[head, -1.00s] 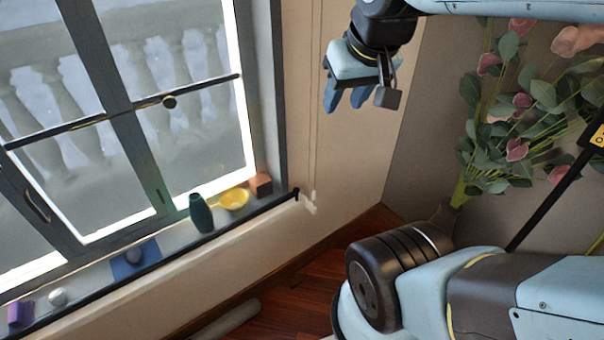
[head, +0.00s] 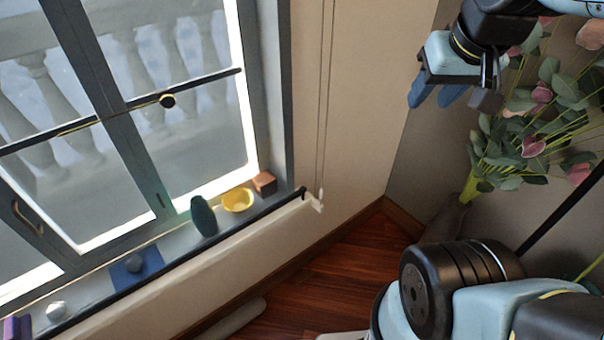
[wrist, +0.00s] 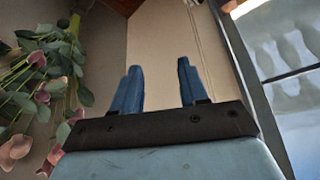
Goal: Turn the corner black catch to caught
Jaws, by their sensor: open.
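I cannot tell for sure which part is the corner black catch. A dark curved handle (head: 27,215) sits on the window frame at the left of the head view. A small dark fitting (head: 160,200) shows low on the window frame. A black rail end (head: 302,193) sticks up at the sill's right corner. My gripper (head: 435,98) is open and empty, right of the window and well apart from all of these. Its two blue fingers also show in the wrist view (wrist: 158,68), with nothing between them.
A plant with pink flowers (head: 530,120) stands close at the right. The wooden floor (head: 335,262) is partly clear.

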